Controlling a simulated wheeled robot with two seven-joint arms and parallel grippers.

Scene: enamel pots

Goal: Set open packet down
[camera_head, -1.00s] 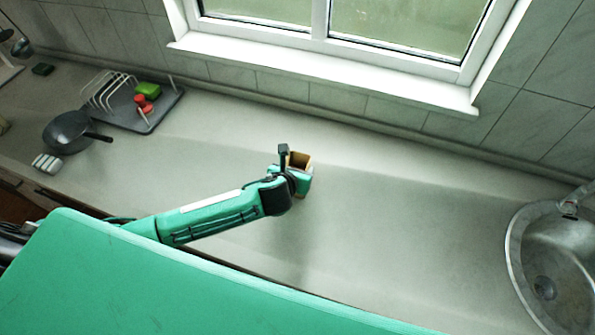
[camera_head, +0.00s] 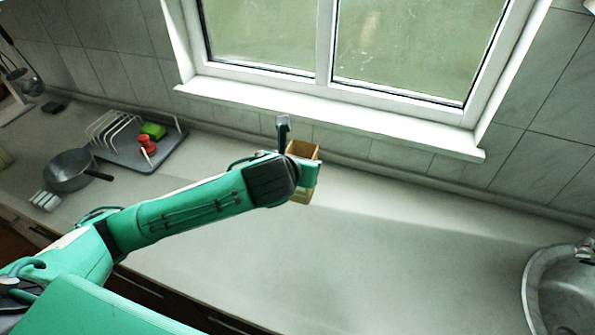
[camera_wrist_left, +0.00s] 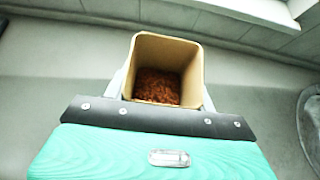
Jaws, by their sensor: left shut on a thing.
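The open packet (camera_head: 303,150) is a tan, box-like packet with an open top. In the left wrist view the packet (camera_wrist_left: 163,52) shows reddish-brown contents inside. My left gripper (camera_head: 305,172) is shut on it, with a finger on each side, in the middle of the picture over the counter. The packet looks upright, its opening facing up. I cannot tell whether its base touches the counter. My right gripper is not in view.
The grey counter (camera_head: 370,250) is clear around and right of the packet. A dish rack on a dark tray (camera_head: 165,158), with green and red items, and a dark pan (camera_head: 70,170) are at the left. A metal sink (camera_head: 565,290) is at the right. A window sill (camera_head: 330,117) runs behind.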

